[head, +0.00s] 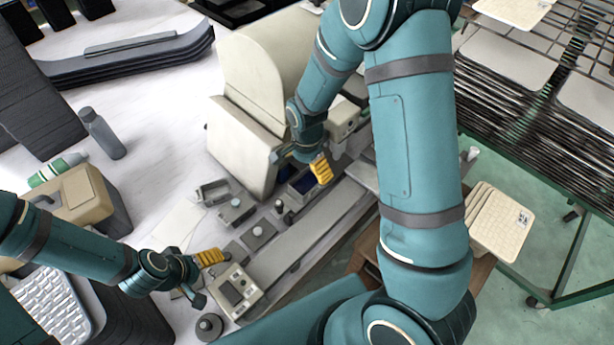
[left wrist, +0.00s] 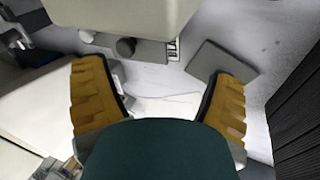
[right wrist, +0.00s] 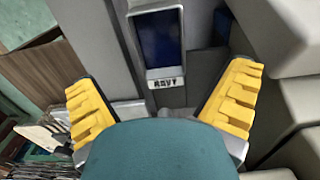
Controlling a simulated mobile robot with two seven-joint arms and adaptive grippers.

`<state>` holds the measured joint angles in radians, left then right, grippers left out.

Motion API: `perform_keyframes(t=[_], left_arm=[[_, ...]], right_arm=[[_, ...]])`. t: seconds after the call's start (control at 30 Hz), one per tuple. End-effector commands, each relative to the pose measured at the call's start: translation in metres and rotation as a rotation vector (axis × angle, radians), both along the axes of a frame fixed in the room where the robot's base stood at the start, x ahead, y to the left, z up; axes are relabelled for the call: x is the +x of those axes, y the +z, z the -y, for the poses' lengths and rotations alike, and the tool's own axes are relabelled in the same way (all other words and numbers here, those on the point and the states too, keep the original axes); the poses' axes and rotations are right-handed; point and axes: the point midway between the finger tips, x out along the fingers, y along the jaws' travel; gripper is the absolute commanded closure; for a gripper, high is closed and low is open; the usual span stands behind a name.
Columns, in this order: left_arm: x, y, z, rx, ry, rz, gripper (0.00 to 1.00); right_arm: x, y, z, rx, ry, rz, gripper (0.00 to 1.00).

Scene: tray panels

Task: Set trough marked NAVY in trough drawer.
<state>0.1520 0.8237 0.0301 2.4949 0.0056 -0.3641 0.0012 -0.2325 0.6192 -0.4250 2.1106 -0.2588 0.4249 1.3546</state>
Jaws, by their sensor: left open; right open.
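A narrow grey trough with a dark blue inside (right wrist: 161,40) lies in the right wrist view. Its white end label looks like NAVY. In the head view the dark blue trough (head: 300,183) sits beside the pale machine, partly hidden by my right gripper. My right gripper (head: 322,170) is open above it; in the right wrist view its yellow fingers stand apart on either side of the trough's near end, with nothing between them. My left gripper (head: 212,257) is open and empty beside a small control box. I cannot tell which part is the trough drawer.
The pale machine (head: 258,85) stands behind the right gripper. The control box (head: 236,290) and small knobbed grey blocks (head: 236,210) lie near the left gripper. A wire rack (head: 535,85) is at right.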

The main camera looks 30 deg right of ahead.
Motion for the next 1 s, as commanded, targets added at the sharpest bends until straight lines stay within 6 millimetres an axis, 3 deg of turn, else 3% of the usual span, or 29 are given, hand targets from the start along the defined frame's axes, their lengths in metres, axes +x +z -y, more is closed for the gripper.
perform_keyframes(t=[0.1, 0.3, 1.0], left_arm=[[0.0, 0.002, 0.0, 0.0, 0.0, 0.0, 0.15], [0.0, 0.003, 0.0, -0.001, 0.0, 0.0, 0.15], [0.002, 0.005, 0.001, -0.002, 0.003, 0.003, 0.15]], right_arm=[[0.0, 0.022, 0.0, 0.001, 0.002, 0.004, 0.0], [0.0, 0.038, 0.0, 0.0, 0.001, 0.0, 0.0], [0.0, 0.038, 0.001, 0.0, 0.022, 0.009, 0.0]])
